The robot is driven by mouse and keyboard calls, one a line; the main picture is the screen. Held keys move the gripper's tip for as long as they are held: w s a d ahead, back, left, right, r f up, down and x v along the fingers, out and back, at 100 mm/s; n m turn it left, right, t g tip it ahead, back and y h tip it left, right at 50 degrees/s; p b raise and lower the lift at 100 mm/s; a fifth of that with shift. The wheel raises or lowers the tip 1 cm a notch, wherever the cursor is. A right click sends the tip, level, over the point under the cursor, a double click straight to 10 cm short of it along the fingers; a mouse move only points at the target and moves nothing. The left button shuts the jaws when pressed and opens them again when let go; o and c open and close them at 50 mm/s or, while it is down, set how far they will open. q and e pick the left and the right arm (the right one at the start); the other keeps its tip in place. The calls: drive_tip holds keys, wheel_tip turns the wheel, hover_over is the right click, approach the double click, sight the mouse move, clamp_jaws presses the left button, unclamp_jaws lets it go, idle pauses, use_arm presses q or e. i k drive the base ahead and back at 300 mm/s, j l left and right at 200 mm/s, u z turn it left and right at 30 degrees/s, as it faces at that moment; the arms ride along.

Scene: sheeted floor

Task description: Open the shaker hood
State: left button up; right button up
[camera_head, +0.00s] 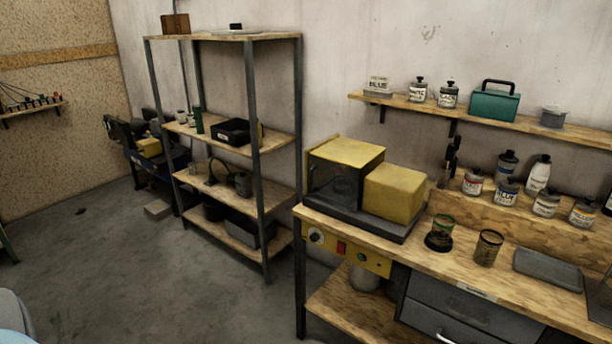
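A machine with a yellow-topped, dark see-through hood (343,172) stands at the left end of the wooden workbench (480,270); it looks like the shaker. The hood appears closed. A yellow block-shaped housing (394,194) sits at its right on the same dark base (362,217). A yellow control panel (350,252) with a round dial and a red switch is on the bench front below it. Neither of my grippers shows in the head view.
Two open cans (488,247) stand right of the machine, with several paint bottles (506,191) behind. A wall shelf (480,117) hangs above. A metal shelving rack (222,140) stands left of the bench. The grey floor (130,270) at left front is clear.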

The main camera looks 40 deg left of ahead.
sight(362, 156)
drive_tip(key=i+j, duration=0.15)
drive_tip(key=j, duration=0.25)
drive_tip(key=i+j, duration=0.1)
drive_tip(key=j, duration=0.3)
drive_tip(key=i+j, duration=0.15)
drive_tip(key=j, duration=0.25)
drive_tip(key=i+j, duration=0.1)
drive_tip(key=j, duration=0.35)
drive_tip(key=i+j, duration=0.15)
drive_tip(key=j, duration=0.25)
drive_tip(key=i+j, duration=0.1)
drive_tip(key=j, duration=0.3)
drive_tip(key=i+j, duration=0.15)
drive_tip(key=j, duration=0.25)
drive_tip(key=i+j, duration=0.15)
drive_tip(key=j, duration=0.25)
